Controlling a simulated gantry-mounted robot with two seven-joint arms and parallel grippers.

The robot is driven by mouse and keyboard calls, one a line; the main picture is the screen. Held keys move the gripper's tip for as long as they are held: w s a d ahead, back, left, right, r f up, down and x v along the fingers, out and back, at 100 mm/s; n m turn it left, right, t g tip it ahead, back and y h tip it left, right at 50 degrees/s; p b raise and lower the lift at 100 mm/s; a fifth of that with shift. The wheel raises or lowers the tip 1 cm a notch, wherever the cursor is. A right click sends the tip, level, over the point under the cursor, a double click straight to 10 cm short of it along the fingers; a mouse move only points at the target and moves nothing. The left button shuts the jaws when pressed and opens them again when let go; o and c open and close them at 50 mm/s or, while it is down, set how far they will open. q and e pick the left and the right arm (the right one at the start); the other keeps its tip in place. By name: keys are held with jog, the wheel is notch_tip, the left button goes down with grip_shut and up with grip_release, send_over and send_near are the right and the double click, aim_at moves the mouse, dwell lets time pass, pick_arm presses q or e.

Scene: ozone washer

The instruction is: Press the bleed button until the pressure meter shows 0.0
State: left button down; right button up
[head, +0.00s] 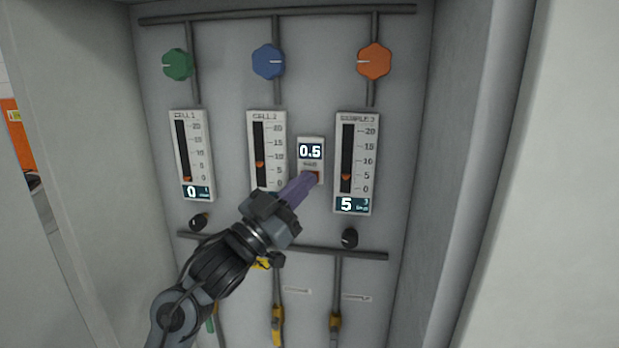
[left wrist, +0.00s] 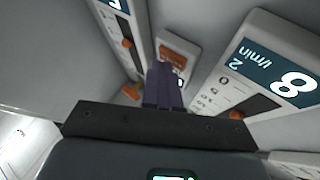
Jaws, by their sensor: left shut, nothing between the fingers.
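The pressure meter (head: 310,152) is a small white panel between the second and third flow meters, and its display reads 0.5. The red bleed button (head: 314,176) sits at the panel's lower end, partly covered by my fingers. My left gripper (head: 307,180) is shut and empty, its purple fingertips at the button; I cannot tell whether they press it. In the left wrist view the shut fingers (left wrist: 160,82) overlap the panel, with the reddish button (left wrist: 176,56) just beyond their tips and the display mostly hidden. My right gripper is not in view.
Green (head: 178,64), blue (head: 268,62) and orange (head: 374,62) knobs are above. Black knobs (head: 349,238) and pipes lie below. Cabinet side walls (head: 500,170) enclose the space.

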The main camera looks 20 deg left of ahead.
pick_arm(q)
jog(key=shift+s, duration=0.2)
jog(key=shift+s+d, duration=0.1)
jog(key=shift+s, duration=0.45)
jog(key=shift+s, duration=0.1)
jog(key=shift+s+d, duration=0.2)
jog(key=shift+s, duration=1)
jog(key=shift+s+d, duration=0.2)
jog(key=shift+s, duration=1)
